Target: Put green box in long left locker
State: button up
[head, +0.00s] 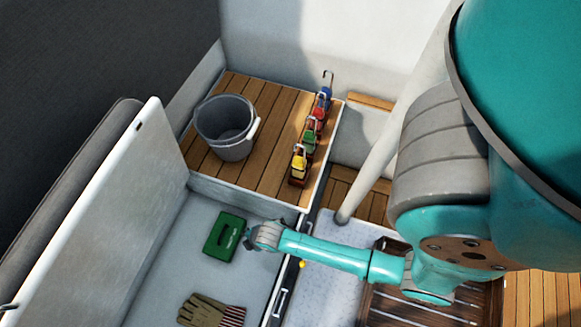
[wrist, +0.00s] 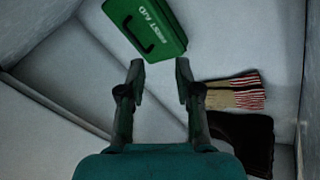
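The green box (head: 223,237), a first-aid case with a handle and white lettering, lies on the pale floor of the open long locker (head: 170,262). It also shows at the top of the wrist view (wrist: 147,25). My gripper (head: 252,238) is just right of the box in the head view. In the wrist view my gripper (wrist: 160,68) has its two fingers spread apart with nothing between them. The box lies just beyond the fingertips; I cannot tell whether the right fingertip touches it.
The white locker lid (head: 95,215) stands raised at left. Striped-cuff gloves (head: 210,311) lie in the locker; a dark object (wrist: 245,140) lies beside them. A grey bucket (head: 227,128) and a row of coloured winch-like items (head: 310,142) stand on the wooden seat (head: 262,100).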

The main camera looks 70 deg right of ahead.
jog(key=s+r+m+t, duration=0.55)
jog(key=s+r, duration=0.75)
jog(key=r, duration=0.4)
jog(key=s+r+m+t, duration=0.2)
jog(key=r+m, duration=0.1)
jog(key=r, duration=0.7)
jog(key=s+r+m+t, duration=0.2)
jog(key=s+r+m, duration=0.1)
jog(key=r, duration=0.8)
jog(key=shift+s+r, duration=0.2)
jog(key=shift+r, duration=0.1)
